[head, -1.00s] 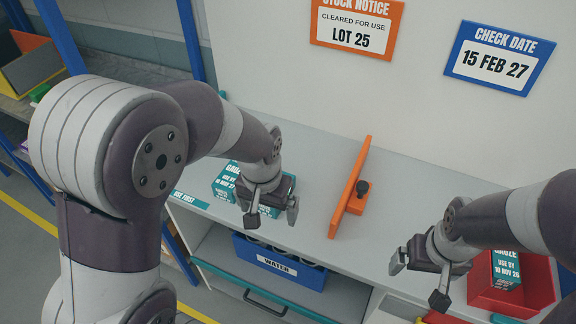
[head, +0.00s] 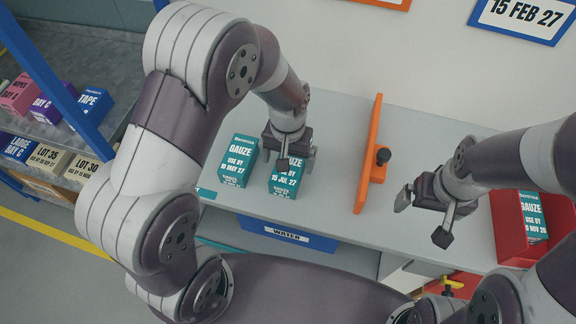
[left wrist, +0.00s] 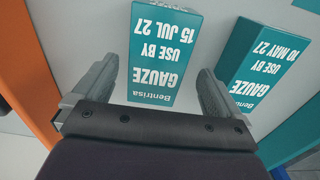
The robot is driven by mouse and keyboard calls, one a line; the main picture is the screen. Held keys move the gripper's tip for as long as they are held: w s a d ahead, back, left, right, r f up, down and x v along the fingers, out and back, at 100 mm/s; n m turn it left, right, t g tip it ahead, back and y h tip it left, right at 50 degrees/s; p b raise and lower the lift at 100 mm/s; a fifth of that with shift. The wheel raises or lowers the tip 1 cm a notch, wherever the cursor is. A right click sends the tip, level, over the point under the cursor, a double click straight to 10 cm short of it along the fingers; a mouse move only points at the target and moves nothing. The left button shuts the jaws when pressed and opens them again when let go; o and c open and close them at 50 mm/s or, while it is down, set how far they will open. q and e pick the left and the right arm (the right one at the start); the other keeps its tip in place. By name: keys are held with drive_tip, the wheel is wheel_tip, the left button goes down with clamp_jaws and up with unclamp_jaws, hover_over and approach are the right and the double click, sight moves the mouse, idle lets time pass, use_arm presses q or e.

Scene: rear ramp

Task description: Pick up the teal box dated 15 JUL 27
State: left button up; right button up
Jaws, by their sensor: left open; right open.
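The teal box dated 15 JUL 27 (head: 286,183) stands on the grey counter. Its top is partly hidden by my left gripper (head: 296,161). In the left wrist view this box (left wrist: 163,50) appears upside down, its near end in line with the gap between my open left fingers (left wrist: 158,68). Both fingers look apart from it; how far they reach down beside it is unclear. A similar teal box dated 10 MAY 27 (head: 238,160) stands to its left, and in the wrist view (left wrist: 262,60) to the right, close to one finger. My right gripper (head: 423,217) is open and empty.
An orange upright divider (head: 368,160) with a dark knob stands right of the boxes. A red bin (head: 508,215) holding another teal box is at the right. A blue water crate (head: 285,233) sits below the counter. A shelf with several boxes (head: 45,160) is at left.

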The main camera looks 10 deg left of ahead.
use_arm(q)
drive_tip(key=shift+s+d+f, duration=0.15)
drive_tip(key=shift+f, duration=0.4)
drive_tip(key=shift+s+d+f, duration=0.15)
drive_tip(key=shift+f, duration=0.35)
drive_tip(key=shift+w+a+f, duration=0.1)
drive_tip(key=shift+w+f, duration=0.1)
drive_tip(key=shift+s, duration=0.1)
drive_tip(key=c, duration=1.1)
drive_tip(key=shift+c, duration=0.2)
